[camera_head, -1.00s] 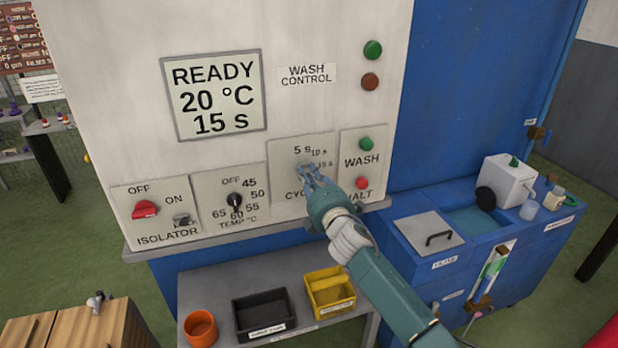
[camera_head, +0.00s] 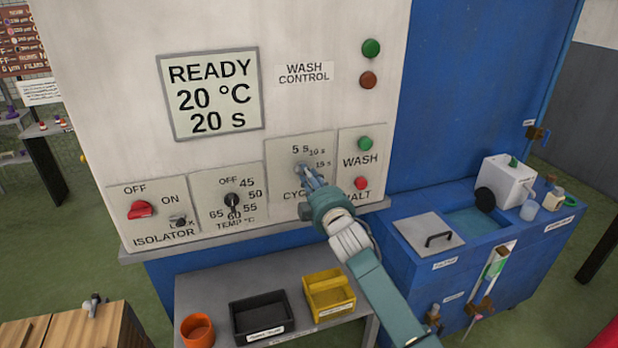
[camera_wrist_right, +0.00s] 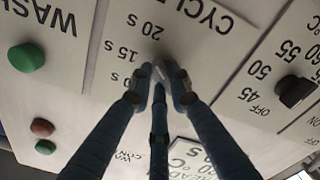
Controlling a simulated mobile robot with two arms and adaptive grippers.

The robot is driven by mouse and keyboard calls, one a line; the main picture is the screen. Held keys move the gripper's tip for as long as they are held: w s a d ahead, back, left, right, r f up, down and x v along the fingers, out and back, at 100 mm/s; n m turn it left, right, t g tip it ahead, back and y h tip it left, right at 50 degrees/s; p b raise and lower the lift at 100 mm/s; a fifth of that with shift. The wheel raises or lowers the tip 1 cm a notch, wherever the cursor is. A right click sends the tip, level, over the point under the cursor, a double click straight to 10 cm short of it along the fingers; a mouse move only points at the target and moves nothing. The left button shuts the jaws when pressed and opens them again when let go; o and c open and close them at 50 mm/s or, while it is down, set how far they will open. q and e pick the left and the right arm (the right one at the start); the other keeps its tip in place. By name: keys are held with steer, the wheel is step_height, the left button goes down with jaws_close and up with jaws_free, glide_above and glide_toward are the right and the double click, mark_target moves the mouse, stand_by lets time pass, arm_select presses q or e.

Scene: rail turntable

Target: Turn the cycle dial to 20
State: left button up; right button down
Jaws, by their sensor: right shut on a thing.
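The cycle dial (camera_wrist_right: 158,72) is a small knob on the panel marked CYCLE, mostly hidden by my fingers. Its scale shows 5 s, 10 s, 15 s and, in the right wrist view, 20 s. My right gripper (camera_head: 309,176) is shut on the dial; its fingertips (camera_wrist_right: 160,75) close around it in the wrist view. The dial's pointer is hidden. The display (camera_head: 210,93) reads READY, 20 °C, 20 s. My left gripper is not in view.
The temperature dial (camera_head: 232,201) and red isolator switch (camera_head: 141,209) lie left of the cycle panel. The green WASH button (camera_head: 365,144) and red HALT button (camera_head: 361,183) sit close on its right. A shelf below holds a black tray (camera_head: 262,318) and a yellow bin (camera_head: 329,296).

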steer(key=shift+f+m, duration=0.15)
steer(key=shift+m, duration=0.55)
steer(key=c, duration=1.6)
jaws_free()
steer(key=shift+s, duration=0.1)
steer(key=v, duration=1.2)
